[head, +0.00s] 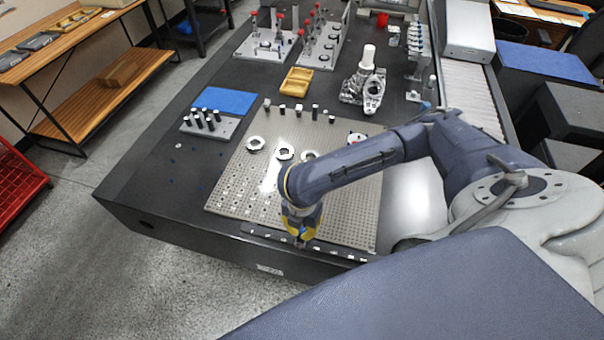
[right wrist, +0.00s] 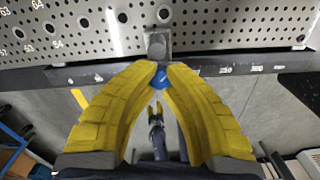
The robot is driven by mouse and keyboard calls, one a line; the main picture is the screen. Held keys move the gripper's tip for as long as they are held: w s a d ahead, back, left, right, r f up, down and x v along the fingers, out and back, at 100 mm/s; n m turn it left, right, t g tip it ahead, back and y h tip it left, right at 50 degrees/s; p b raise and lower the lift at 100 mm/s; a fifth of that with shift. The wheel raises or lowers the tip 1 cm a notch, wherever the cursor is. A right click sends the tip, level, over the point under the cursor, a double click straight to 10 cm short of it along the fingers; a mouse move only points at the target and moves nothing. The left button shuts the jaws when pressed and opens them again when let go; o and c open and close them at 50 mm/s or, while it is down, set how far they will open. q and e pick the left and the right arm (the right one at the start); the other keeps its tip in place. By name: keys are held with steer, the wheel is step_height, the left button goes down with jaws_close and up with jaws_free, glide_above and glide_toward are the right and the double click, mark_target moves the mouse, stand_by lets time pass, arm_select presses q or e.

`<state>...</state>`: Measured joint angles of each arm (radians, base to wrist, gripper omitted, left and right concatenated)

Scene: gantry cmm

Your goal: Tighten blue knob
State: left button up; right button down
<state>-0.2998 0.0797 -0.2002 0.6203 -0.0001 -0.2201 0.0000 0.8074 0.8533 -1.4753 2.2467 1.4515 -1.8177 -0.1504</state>
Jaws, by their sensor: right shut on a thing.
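My right gripper (head: 301,238) is at the front edge of the perforated grey plate (head: 228,195). In the right wrist view its yellow fingers (right wrist: 158,72) come together on the blue knob (right wrist: 159,82), and only a small part of the knob shows between the tips. The knob sits at the near end of a small grey metal block (right wrist: 157,45) at the plate's edge. In the head view the knob is hidden by the gripper. A small dark forked shape with yellow tips (right wrist: 155,113) shows far below, between the fingers; it may be my left gripper, but its jaws are unclear.
A dark numbered rail (head: 268,238) runs along the plate's front edge. Several round metal rings (head: 285,153) and small posts (head: 298,110) stand on the plate. A yellow tray (head: 297,81), a blue mat (head: 228,101) and a metal casting (head: 364,88) lie behind. The plate's left front is clear.

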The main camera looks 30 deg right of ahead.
mark_target(302, 229)
steer(key=shift+w+d+r, duration=0.1)
steer(key=shift+w, duration=0.05)
stand_by(0.3)
steer(key=c, duration=1.2)
jaws_free()
step_height(302, 229, up, 12)
